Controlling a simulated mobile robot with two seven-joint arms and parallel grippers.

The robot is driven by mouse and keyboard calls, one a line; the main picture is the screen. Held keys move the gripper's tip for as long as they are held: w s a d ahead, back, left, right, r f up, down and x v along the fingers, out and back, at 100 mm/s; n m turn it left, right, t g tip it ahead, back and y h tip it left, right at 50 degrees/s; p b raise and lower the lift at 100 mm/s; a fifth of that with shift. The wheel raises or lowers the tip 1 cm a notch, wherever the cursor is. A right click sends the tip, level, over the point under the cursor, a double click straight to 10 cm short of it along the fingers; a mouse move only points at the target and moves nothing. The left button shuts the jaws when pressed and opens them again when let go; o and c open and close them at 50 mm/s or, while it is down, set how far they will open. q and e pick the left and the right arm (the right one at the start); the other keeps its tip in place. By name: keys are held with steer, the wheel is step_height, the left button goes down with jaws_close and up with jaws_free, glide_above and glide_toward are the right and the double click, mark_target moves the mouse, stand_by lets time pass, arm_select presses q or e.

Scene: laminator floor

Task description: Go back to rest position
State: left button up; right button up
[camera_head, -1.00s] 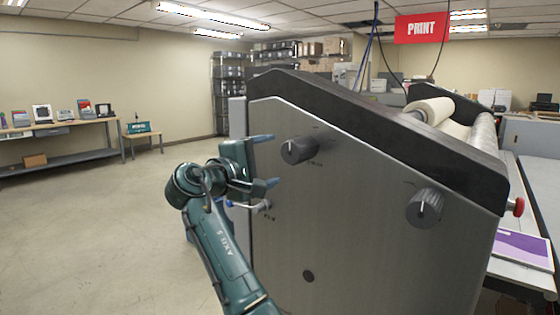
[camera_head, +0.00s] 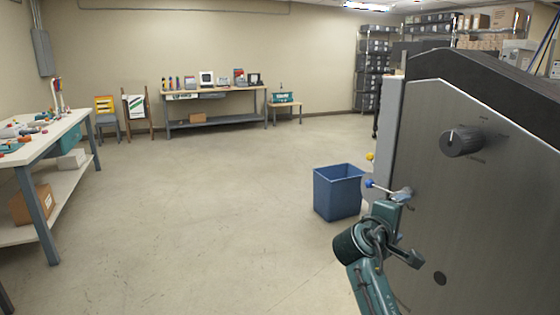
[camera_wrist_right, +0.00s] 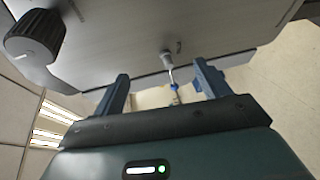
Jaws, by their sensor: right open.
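My right gripper (camera_head: 405,228) is in the lower right of the head view, close beside the grey side panel of the laminator (camera_head: 480,190). In the right wrist view its two fingers (camera_wrist_right: 161,76) stand apart with nothing held between them. A small lever with a blue ball end (camera_head: 370,183) sticks out from the panel just above the gripper. In the right wrist view the lever (camera_wrist_right: 170,72) shows beyond and between the fingers, and I cannot tell its distance. My left gripper is in neither view.
A dark knob (camera_head: 461,141) juts from the panel; a knob also shows close in the wrist view (camera_wrist_right: 34,36). A blue bin (camera_head: 338,193) stands on the floor left of the machine. A workbench (camera_head: 45,150) is at left. The middle floor is clear.

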steer(key=s+a+f+y+p, duration=0.1)
steer(key=s+a+f+y, duration=0.2)
steer(key=f, duration=0.4)
steer(key=s+a+f+y+p, duration=0.1)
steer(key=s+f+y, duration=0.1)
steer(key=s+f, duration=0.3)
steer(key=s+a+f+y, duration=0.2)
steer(key=s+f+y, duration=0.1)
steer(key=f, duration=0.5)
steer(key=s+a+f+m+y, duration=0.2)
steer(key=s, duration=0.5)
steer(key=s+a+f+m+y+p, duration=0.1)
steer(key=s+a+y, duration=0.1)
steer(key=s, duration=0.4)
steer(key=s+a+f+m+y+p, duration=0.1)
steer(key=s+a+f+m+y, duration=0.1)
steer(key=s, duration=0.5)
steer(key=shift+s+a+f+m+y, duration=0.3)
steer(key=shift+a+y, duration=0.15)
steer(key=shift+y, duration=0.05)
steer(key=shift+s+a, duration=0.15)
steer(key=shift+s, duration=0.3)
steer(key=shift+c, duration=0.3)
